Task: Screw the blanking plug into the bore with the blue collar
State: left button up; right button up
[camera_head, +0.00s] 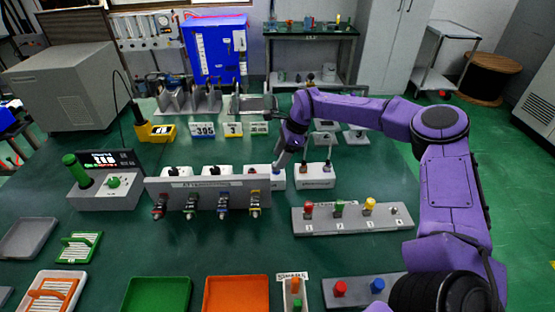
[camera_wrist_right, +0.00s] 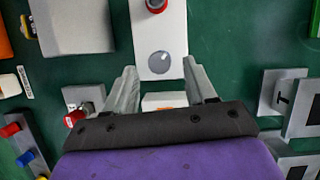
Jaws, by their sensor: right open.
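A grey upright panel (camera_head: 190,192) stands mid-table, with bores in a row fitted with coloured collars. The blue collar (camera_head: 224,203) lies between a green one and a yellow one, with a dark fitting in front of it. My right gripper (camera_head: 279,168) is behind the panel's right end, over a white block (camera_head: 264,172). In the right wrist view the gripper (camera_wrist_right: 160,68) is open, its fingers either side of a white block (camera_wrist_right: 158,35) with a grey round top and a red piece. I cannot tell which piece is the blanking plug. My left gripper is not in view.
A grey rack (camera_head: 345,222) with red, green and yellow knobs and a small grey piece stands right of the panel. A green-handled device (camera_head: 105,190) stands left. Green (camera_head: 157,296) and orange (camera_head: 237,296) trays lie in front. Bare table separates panel and trays.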

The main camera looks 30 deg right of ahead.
jog(key=shift+x, duration=1.3)
grip_shut()
